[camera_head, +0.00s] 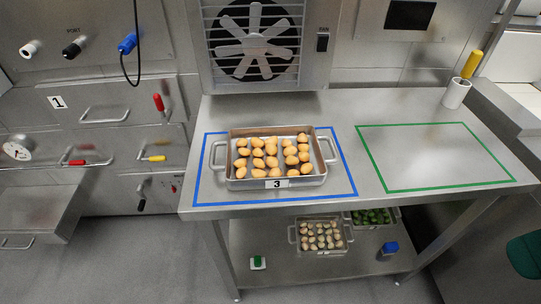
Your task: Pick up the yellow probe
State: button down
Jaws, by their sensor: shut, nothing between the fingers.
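The yellow probe (471,64) stands tilted in a white cylindrical holder (455,94) at the back right of the steel table (345,112). Its yellow handle sticks up out of the holder, and its lower part is hidden inside. My gripper is not in view.
A tray (234,184) marked 3 with rows of round brown pieces sits inside a blue outline. A green outline (440,187) at the right encloses bare tabletop. A fan unit (212,68) stands behind. Trays of food (300,247) lie on the lower shelf. Handled drawers (105,100) are at left.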

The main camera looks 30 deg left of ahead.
aim_at(472, 61)
jog(key=z, duration=0.4)
jog(key=k, duration=0.5)
jog(key=z, duration=0.7)
jog(key=i, duration=0.9)
jog(key=u, duration=0.65)
jog(key=i, duration=0.6)
jog(key=u, duration=1.15)
jog(key=i, duration=0.45)
jog(key=u, duration=0.45)
